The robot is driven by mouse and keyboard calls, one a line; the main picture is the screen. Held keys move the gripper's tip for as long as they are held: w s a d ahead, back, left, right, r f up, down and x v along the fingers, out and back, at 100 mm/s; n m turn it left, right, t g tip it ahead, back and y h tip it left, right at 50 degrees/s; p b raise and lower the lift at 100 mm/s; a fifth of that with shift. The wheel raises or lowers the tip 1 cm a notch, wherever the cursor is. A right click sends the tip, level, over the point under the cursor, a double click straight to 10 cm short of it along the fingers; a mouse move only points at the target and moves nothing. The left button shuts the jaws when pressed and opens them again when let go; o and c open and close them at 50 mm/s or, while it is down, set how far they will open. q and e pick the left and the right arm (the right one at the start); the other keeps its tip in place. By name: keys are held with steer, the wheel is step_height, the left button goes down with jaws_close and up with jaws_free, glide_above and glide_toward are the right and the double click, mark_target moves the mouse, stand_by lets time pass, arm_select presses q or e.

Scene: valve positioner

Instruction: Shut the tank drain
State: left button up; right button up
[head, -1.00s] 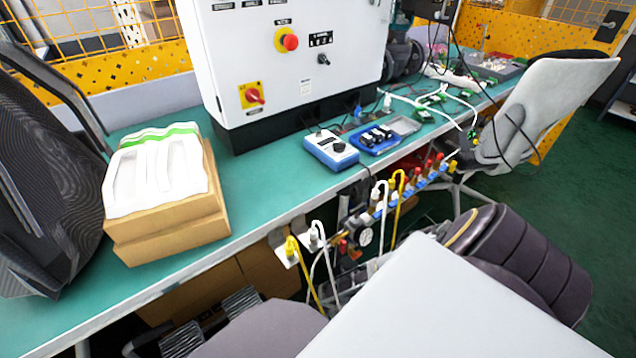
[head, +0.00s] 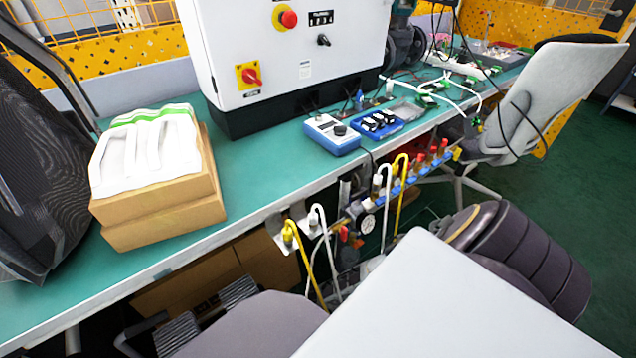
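No tank can be made out, and I cannot tell which fitting is the tank drain. A pipe assembly hangs along the bench's front edge, with a small round gauge (head: 367,224), a red handle (head: 343,234) and a blue manifold (head: 412,180). The manifold carries several red-topped and brass-coloured fittings. Yellow and white hoses loop down from the assembly, and a yellow fitting (head: 289,231) sits at its left end. The handle positions are too small to read. Neither of my grippers is in view.
The green bench (head: 262,180) holds a white control cabinet (head: 290,60), a cardboard box (head: 165,208) with white foam, and a blue meter (head: 332,134). Chairs stand at left, below and right (head: 545,100). A pale flat panel (head: 460,305) covers the lower right. Green floor shows at right.

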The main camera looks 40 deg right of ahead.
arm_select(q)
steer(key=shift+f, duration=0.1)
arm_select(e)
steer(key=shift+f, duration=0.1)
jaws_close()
